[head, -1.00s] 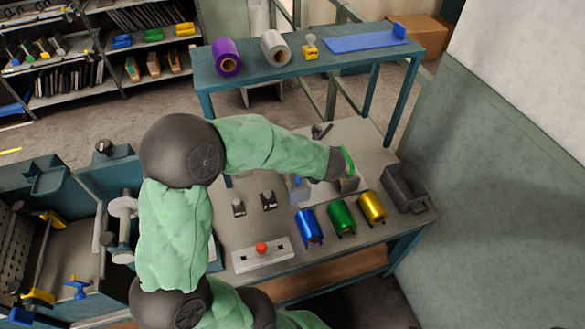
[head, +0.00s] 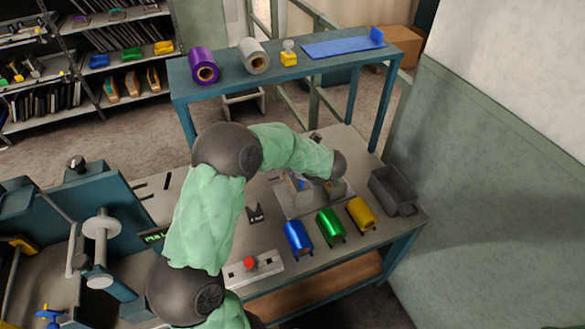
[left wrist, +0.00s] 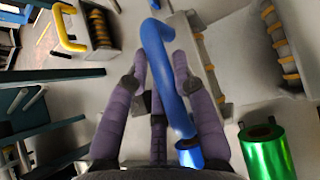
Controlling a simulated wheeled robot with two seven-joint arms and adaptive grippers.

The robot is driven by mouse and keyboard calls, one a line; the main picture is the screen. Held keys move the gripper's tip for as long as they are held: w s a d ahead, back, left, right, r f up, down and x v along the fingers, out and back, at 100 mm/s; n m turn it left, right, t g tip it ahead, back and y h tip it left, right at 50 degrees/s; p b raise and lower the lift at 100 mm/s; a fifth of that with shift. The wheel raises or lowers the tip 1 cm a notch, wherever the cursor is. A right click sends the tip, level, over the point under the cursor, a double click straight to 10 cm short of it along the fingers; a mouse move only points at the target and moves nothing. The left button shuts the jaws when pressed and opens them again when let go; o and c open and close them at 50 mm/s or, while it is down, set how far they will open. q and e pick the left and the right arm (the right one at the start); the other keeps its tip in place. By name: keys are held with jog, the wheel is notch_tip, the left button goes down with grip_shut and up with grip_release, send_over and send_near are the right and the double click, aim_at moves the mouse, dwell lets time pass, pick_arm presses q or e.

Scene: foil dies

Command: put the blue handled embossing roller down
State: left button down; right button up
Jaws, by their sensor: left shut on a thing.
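In the left wrist view my left gripper (left wrist: 160,78) has its purple fingers around the blue handle (left wrist: 165,70) of the embossing roller, shut on it. The handle runs between the fingers and bends at its top end. I cannot clearly tell the roller body from the grey parts around it. In the head view a bit of blue (head: 298,182) shows at the pale plate (head: 287,207) on the bench, beside the end of my left arm. The wrist hides most of the gripper there, and the gap to the bench is unclear. My right gripper is out of view.
Blue (head: 298,238), green (head: 330,227) and gold (head: 361,213) foil rolls lie in front of the plate. A grey bin (head: 392,190) stands right. A red-button box (head: 250,267) is at the front. A yellow-handled tool (left wrist: 70,28) shows in the wrist view.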

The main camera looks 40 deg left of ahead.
pick_arm(q)
jog(key=shift+w+f+b, duration=0.15)
jog(key=shift+f+b, duration=0.65)
jog(key=shift+f, duration=0.85)
jog(key=c, duration=1)
grip_release()
jog(key=shift+f, duration=0.1)
jog(key=shift+c, duration=0.2)
jog(key=shift+d+r, duration=0.25)
jog(key=shift+r, duration=0.15)
jog(key=p+v, duration=0.3)
jog(key=v, duration=0.8)
jog(key=shift+d+p, duration=0.15)
jog(key=shift+p, duration=0.25)
